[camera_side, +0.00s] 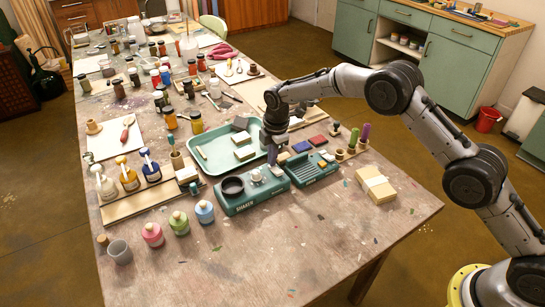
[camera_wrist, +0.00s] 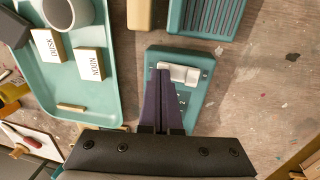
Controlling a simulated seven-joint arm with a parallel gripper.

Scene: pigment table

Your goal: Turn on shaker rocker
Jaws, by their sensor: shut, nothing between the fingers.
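The shaker (camera_side: 245,200) is a teal box with a black ring on its left part and a small pale knob on top. It stands on the table in front of the teal tray. The wrist view shows the shaker (camera_wrist: 201,104) below my fingers, with a pale bar-like part, seemingly the rocker (camera_wrist: 187,73), near its end. My gripper (camera_side: 276,168) points down over the shaker's right end. The ring is hidden there.
The teal tray (camera_side: 202,167) with blocks lies behind the shaker. A ribbed teal holder (camera_side: 314,174) stands close on its right. Colored bottles (camera_side: 153,234) stand at front left. A tan block (camera_side: 376,188) lies farther right. The front table surface is mostly clear.

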